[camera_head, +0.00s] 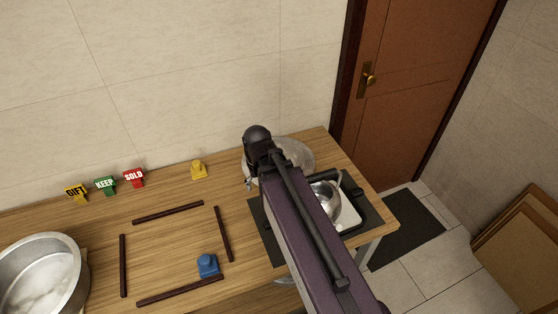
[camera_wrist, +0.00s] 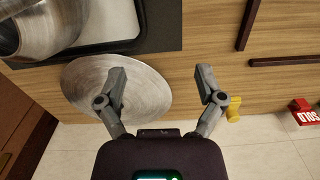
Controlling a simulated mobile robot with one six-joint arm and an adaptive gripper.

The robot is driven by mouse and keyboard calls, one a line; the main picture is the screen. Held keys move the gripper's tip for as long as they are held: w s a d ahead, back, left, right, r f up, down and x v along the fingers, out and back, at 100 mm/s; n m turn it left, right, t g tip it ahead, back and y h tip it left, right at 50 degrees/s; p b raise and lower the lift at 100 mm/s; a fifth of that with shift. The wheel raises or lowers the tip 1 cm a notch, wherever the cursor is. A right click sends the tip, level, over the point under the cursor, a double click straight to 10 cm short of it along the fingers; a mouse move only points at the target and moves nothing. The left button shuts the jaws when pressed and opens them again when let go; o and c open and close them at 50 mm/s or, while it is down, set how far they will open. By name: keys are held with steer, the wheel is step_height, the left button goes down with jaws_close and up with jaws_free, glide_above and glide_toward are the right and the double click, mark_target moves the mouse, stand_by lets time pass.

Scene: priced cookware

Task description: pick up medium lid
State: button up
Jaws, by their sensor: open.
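A round, brushed-metal disc that looks like a lid (camera_wrist: 85,85) lies on the wooden table near the wall. In the head view this lid (camera_head: 298,152) is partly hidden behind my arm. I cannot tell from its size alone whether it is the medium one. My gripper (camera_wrist: 161,74) is open and empty above the table. In the wrist view its left finger overlaps the lid's right part, and its right finger is over bare wood, so the lid's right rim lies between them. Their height above it is unclear. In the head view my gripper (camera_head: 249,183) is mostly hidden.
A metal pot (camera_head: 325,197) stands on a black-and-white tray (camera_head: 349,218) beside the lid. A yellow piece (camera_head: 199,170), a blue piece (camera_head: 208,265) and dark strips (camera_head: 168,212) lie left. GIFT, KEEP and SOLD signs (camera_head: 134,178) stand by the wall. A large pot (camera_head: 42,275) is far left.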

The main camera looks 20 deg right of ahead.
steer(key=w+d+r+m+p, duration=0.2)
steer(key=w+d+m, duration=0.2)
steer(key=w+d, duration=0.3)
steer(key=w+d+r+m+p, duration=0.2)
steer(key=w+d+m, duration=0.2)
steer(key=w, duration=0.9)
steer(key=d, duration=0.2)
steer(key=shift+w+d+r+m, duration=0.15)
steer(key=shift+w+d+m, duration=0.15)
steer(key=shift+d, duration=0.1)
step_height(320, 180, down, 9)
steer(key=b, duration=0.8)
steer(key=shift+r+b, duration=0.15)
steer(key=shift+b, duration=0.2)
steer(key=f+b, duration=0.3)
steer(key=shift+w+d, duration=0.15)
steer(key=shift+d, duration=0.1)
steer(key=shift+f+b, duration=1.1)
